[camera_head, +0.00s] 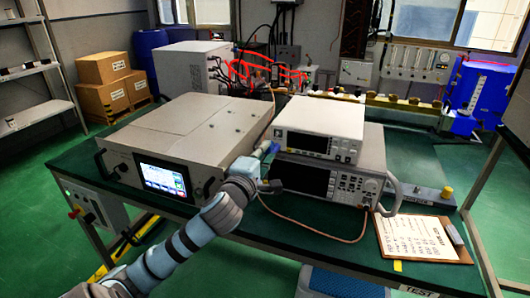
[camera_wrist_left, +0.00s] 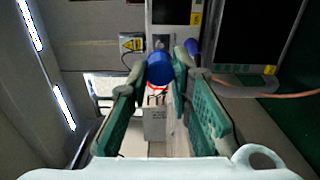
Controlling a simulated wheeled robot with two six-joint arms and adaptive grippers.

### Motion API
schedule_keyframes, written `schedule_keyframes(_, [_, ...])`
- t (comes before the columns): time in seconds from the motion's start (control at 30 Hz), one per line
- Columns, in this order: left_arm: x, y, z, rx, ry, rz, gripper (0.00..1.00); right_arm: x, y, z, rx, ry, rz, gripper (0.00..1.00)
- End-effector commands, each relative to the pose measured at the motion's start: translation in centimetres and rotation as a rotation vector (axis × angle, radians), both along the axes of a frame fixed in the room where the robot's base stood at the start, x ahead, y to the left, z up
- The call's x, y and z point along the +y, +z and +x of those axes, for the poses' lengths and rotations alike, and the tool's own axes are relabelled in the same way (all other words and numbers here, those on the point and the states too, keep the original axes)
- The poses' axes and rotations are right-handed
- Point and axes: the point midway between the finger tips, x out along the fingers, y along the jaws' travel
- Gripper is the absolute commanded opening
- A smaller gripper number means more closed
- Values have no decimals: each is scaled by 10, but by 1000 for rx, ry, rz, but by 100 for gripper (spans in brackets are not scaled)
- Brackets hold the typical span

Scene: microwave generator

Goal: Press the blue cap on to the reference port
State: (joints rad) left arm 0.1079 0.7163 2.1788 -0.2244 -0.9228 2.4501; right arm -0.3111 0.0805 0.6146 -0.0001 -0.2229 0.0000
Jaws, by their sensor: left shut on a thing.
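My left gripper (camera_head: 266,151) reaches in front of the stacked instruments on the bench. In the left wrist view its green-padded fingers (camera_wrist_left: 162,74) are shut on the blue cap (camera_wrist_left: 158,67), which sits between the fingertips. The cap also shows in the head view as a small blue patch (camera_head: 275,147) near the left side of the small white meter (camera_head: 318,131). The reference port cannot be made out; the gripper and cap may cover it. I cannot tell whether the cap touches the meter. A second blue piece (camera_wrist_left: 192,47) shows just beyond the right finger.
The large generator (camera_head: 188,137) with a lit touchscreen stands left of the gripper. A wider instrument (camera_head: 350,181) lies under the meter. A copper-coloured cable (camera_head: 312,226) loops over the green bench in front. A clipboard (camera_head: 418,238) lies at right.

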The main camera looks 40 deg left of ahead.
Motion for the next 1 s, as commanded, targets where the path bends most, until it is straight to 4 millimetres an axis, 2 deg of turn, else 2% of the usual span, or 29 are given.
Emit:
schedule_keyframes(0.23, [6, 0, 12, 0, 3, -1, 0, 0, -1, 14, -24, 1, 1, 0])
schedule_keyframes(0.6, [18, 0, 44, 0, 4, 0, 0, 0, -5, 13, -22, 1, 1, 0])
schedule_keyframes(1.0, [21, 0, 53, 1, 3, 1, 0, 0, -6, 11, -19, 0, 1, 0])
